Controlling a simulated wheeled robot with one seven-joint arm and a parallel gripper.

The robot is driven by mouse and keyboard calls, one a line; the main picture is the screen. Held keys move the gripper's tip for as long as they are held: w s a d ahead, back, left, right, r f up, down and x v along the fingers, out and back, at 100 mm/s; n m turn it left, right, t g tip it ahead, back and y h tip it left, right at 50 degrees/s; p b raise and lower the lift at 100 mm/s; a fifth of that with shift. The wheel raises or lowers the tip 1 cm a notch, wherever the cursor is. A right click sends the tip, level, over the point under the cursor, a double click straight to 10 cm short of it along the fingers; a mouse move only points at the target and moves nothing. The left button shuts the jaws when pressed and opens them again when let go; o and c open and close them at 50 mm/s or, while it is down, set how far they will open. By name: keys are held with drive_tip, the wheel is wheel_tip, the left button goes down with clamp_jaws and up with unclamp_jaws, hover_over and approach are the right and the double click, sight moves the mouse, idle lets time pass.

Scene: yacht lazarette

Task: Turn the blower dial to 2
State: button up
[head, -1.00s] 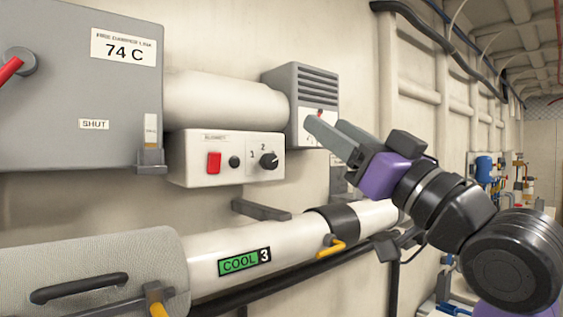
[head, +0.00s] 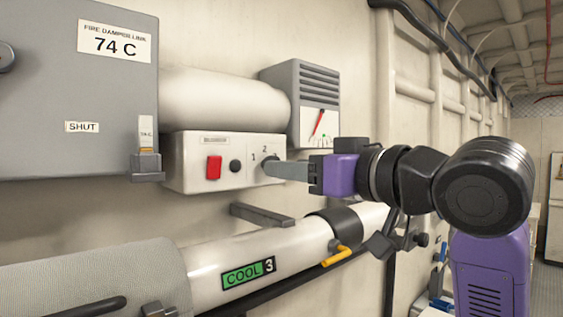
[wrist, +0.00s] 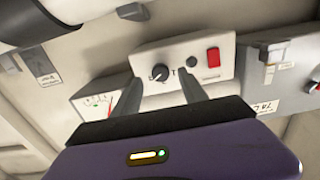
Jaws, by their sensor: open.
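The blower dial (head: 268,163) is a round black knob on the right part of a white control box (head: 200,178). The numerals 1 and 2 show to its left and above it. My gripper (head: 277,168) reaches in from the right, its grey fingers at the dial and covering its right side. In the wrist view the dial (wrist: 160,72) appears between the two spread fingertips of my gripper (wrist: 161,84), with a pale pointer mark on it. The fingers are open. Contact with the dial cannot be told, and the exact pointer setting is unclear.
A red switch (head: 214,167) and a small black button (head: 235,166) sit left of the dial. A grey louvred box with a gauge (head: 318,123) is above right. A grey damper box (head: 70,100) is at left. A white pipe marked COOL 3 (head: 215,258) runs below.

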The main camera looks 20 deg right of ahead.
drive_tip(key=x, duration=0.3)
drive_tip(key=shift+w+a+p, duration=0.1)
drive_tip(key=shift+w+p, duration=0.05)
drive_tip(key=shift+p, duration=0.2)
clamp_jaws()
